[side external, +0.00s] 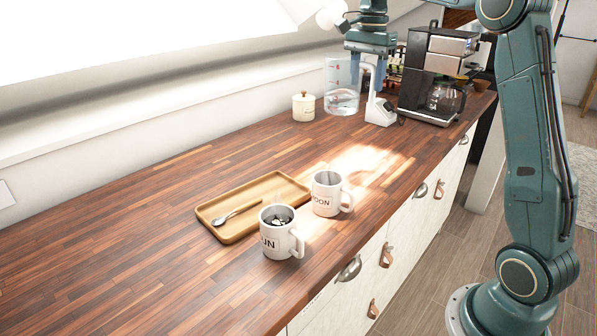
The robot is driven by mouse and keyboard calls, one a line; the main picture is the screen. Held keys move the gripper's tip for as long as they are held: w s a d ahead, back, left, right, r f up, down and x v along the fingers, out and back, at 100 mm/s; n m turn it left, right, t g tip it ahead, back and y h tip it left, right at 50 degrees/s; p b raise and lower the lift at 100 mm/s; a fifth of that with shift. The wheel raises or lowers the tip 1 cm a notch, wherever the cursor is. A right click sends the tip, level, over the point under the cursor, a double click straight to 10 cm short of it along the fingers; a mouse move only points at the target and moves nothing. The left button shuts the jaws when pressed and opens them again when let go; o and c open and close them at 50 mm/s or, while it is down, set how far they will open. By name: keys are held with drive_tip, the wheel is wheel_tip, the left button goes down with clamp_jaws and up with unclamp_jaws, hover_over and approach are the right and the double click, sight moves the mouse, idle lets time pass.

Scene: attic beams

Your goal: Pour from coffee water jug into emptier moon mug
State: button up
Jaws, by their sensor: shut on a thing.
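A clear water jug (342,101) with red marks stands upright at the back of the counter, with some clear water low inside. My gripper (368,78) is shut on the jug's handle side, at the jug's right. I cannot tell whether its base touches the counter. A white mug reading "OON" (325,201), the moon mug, stands upright near the front; its inside looks pale and I cannot make out a liquid level. A second white mug reading "UN" (275,242) stands in front of it, holding dark liquid near the rim, with faint steam.
A wooden tray (237,228) with a spoon (240,211) lies left of the mugs. A lidded cream canister (303,107) is left of the jug. A white device (380,112) and a coffee maker (421,92) stand right of it. The counter between jug and mugs is clear.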

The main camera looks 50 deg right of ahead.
sight(331, 85)
drive_tip(key=shift+w, duration=0.1)
drive_tip(key=w+n, duration=0.1)
drive_tip(key=n, duration=0.1)
drive_tip(key=w+f+n, duration=0.1)
drive_tip(key=w+n, duration=0.1)
drive_tip(key=shift+w, duration=0.1)
drive_tip(key=w+n, duration=0.1)
drive_tip(key=w+f+n, duration=0.1)
drive_tip(key=n, duration=0.1)
drive_tip(key=shift+w+a+f+n, duration=0.1)
drive_tip(key=shift+w+a+n, duration=0.1)
drive_tip(key=shift+w+n, duration=0.15)
drive_tip(key=w+n, duration=0.1)
drive_tip(key=w+f+n, duration=0.1)
drive_tip(key=n, duration=0.1)
drive_tip(key=w+n, duration=0.1)
drive_tip(key=shift+w+a+f, duration=0.15)
drive_tip(key=shift+a+f, duration=0.1)
drive_tip(key=shift+f, duration=0.1)
drive_tip(key=w+a+f+n, duration=0.3)
drive_tip(key=w+f+n, duration=0.2)
drive_tip(key=n, duration=0.5)
drive_tip(key=w+a+f+n, duration=0.3)
drive_tip(key=w+f+n, duration=0.3)
drive_tip(key=n, duration=0.5)
drive_tip(key=shift+w+f, duration=0.25)
drive_tip(key=shift+w, duration=0.05)
